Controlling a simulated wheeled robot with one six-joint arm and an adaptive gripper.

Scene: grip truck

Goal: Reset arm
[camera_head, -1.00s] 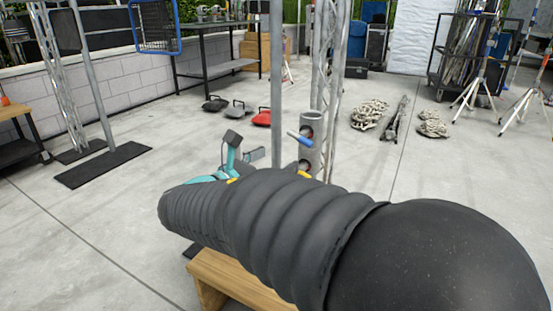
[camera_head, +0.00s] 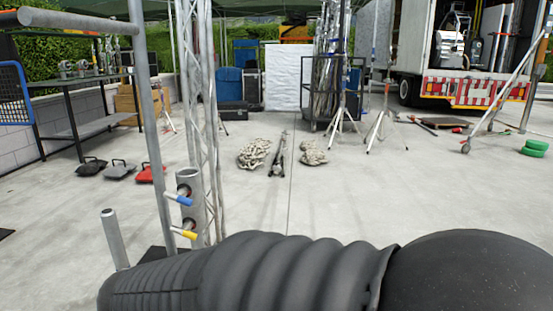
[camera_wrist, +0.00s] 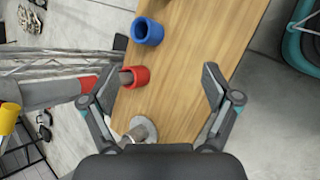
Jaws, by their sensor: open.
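My gripper (camera_wrist: 160,80) is open in the wrist view, with its two fingers spread wide above a wooden bench (camera_wrist: 205,40). Nothing is between the fingertips in its grasp. A red cup-like piece (camera_wrist: 138,74) and a blue one (camera_wrist: 148,32) are on the bench, the red one near the left finger. A grey round-based piece (camera_wrist: 143,127) lies lower, close to the gripper body and partly hidden by it. In the head view only my black ribbed arm shows across the bottom; the gripper is out of sight there.
A metal truss (camera_head: 200,90) and pole stand close at left, with blue (camera_head: 178,199) and yellow (camera_head: 184,233) handles on a grey cylinder. A grey tube (camera_head: 115,240) rises beside them. Coiled ropes (camera_head: 253,153) and an open truck (camera_head: 460,75) are farther back.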

